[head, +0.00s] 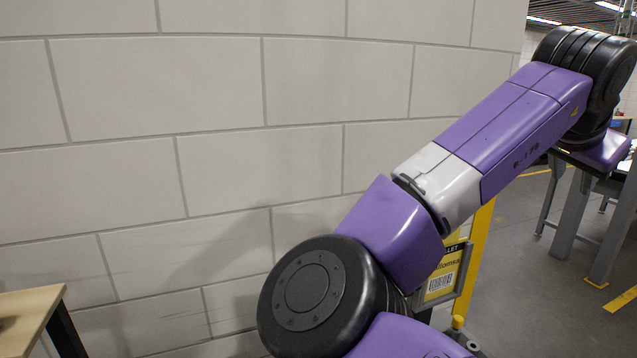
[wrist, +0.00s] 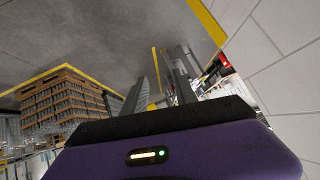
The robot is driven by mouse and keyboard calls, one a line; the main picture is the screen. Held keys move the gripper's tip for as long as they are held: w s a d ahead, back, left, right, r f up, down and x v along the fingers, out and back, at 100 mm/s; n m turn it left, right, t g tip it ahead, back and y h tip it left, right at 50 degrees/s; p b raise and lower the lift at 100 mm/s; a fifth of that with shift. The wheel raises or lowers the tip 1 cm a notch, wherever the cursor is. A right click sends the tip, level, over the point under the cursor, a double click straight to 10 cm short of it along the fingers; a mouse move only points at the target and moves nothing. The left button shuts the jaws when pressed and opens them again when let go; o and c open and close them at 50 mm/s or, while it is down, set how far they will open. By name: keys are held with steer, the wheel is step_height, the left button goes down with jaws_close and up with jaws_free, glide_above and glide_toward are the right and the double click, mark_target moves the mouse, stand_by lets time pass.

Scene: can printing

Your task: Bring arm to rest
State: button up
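My purple arm with black joints crosses the head view from the bottom middle up to the upper right, raised and bent. My gripper is not visible in the head view. In the wrist view my gripper (wrist: 158,75) shows above its purple housing and black bar. Its two grey fingers stand apart, with floor and a yellow line visible between them. I see nothing held between them.
A pale block wall (head: 150,90) stands close on the left. A wooden table corner (head: 28,312) is at lower left. A yellow post (head: 475,255) with a label sign (head: 440,278) stands behind my arm. Stacked wooden goods (wrist: 68,98) show in the wrist view.

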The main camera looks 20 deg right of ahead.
step_height(320, 180, up, 5)
steer(key=w+d+n+t+h, duration=0.2)
steer(key=h, duration=0.4)
steer(key=w+a+n+t+h, duration=0.3)
steer(key=a+n+t, duration=0.1)
steer(key=a+t, duration=0.25)
steer(key=s+a+f+n+t+y+b, duration=0.1)
steer(key=s+a+f+n+t+y, duration=0.1)
steer(key=a+f+n+t+y, duration=1.35)
steer(key=s+a+f+g+y, duration=0.3)
steer(key=s+a+f+g, duration=0.3)
steer(key=s+a+f, duration=0.7)
steer(key=s+a+f+m+g, duration=0.1)
steer(key=s+f+m+g, duration=0.1)
steer(key=s+f, duration=0.5)
steer(key=s+a+f+m+g+b, duration=0.1)
steer(key=s+f+g, duration=0.3)
steer(key=s, duration=0.9)
step_height(320, 180, down, 4)
steer(key=shift+s+a+r+m+g, duration=0.2)
steer(key=shift+a+m+g, duration=0.1)
steer(key=shift+m, duration=0.15)
steer(key=shift+w, duration=0.1)
